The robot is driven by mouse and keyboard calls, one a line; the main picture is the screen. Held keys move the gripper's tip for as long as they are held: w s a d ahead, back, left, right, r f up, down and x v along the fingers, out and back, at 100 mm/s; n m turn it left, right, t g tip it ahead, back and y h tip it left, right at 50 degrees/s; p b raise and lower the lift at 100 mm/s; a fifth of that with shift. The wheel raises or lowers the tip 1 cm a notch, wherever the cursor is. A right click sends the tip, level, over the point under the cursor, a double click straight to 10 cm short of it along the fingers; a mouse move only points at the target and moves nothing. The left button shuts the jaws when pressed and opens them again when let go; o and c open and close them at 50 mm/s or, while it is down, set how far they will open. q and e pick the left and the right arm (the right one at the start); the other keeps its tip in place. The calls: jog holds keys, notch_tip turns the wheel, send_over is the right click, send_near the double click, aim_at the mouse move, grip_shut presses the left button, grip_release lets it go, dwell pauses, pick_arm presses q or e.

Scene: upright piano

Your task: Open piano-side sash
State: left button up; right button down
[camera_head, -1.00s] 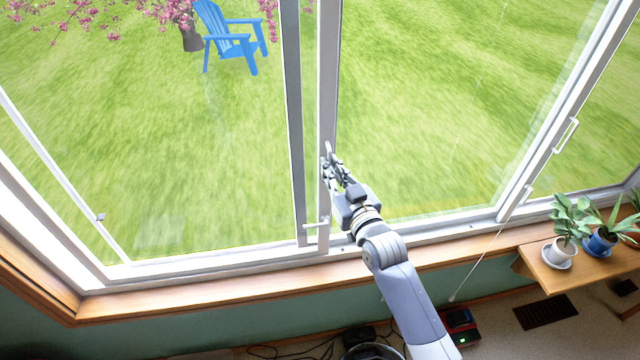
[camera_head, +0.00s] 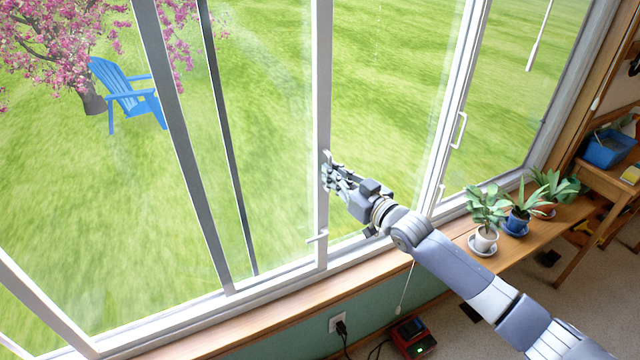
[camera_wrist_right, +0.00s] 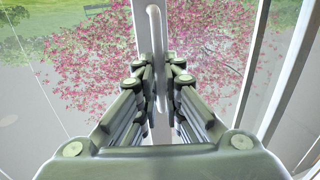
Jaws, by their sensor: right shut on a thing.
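The white sash (camera_head: 322,100) I hold has an upright stile in the middle of the head view, with a slim pull handle (camera_head: 327,156) on it. My right gripper (camera_head: 331,174) is shut on this handle. In the right wrist view, the handle (camera_wrist_right: 154,25) runs between the two fingers of my gripper (camera_wrist_right: 159,78); where it meets the fingers is partly hidden. A small lever (camera_head: 318,238) sticks out lower on the stile. Left of the sash are a grey upright (camera_head: 182,130) and a thinner dark upright (camera_head: 228,140). The piano and my left gripper are not in view.
Another window handle (camera_head: 459,130) is to the right. Potted plants, one in a white pot (camera_head: 485,240) and one in a blue pot (camera_head: 516,223), stand on a wooden shelf beside my right arm. A pull cord (camera_head: 405,290) hangs below the sill. A red device (camera_head: 413,338) is on the floor.

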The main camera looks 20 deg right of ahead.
jog(key=shift+d, duration=0.25)
jog(key=c, duration=1.7)
grip_release()
jog(key=v, duration=1.2)
jog(key=shift+d, duration=0.1)
jog(key=shift+w, duration=0.1)
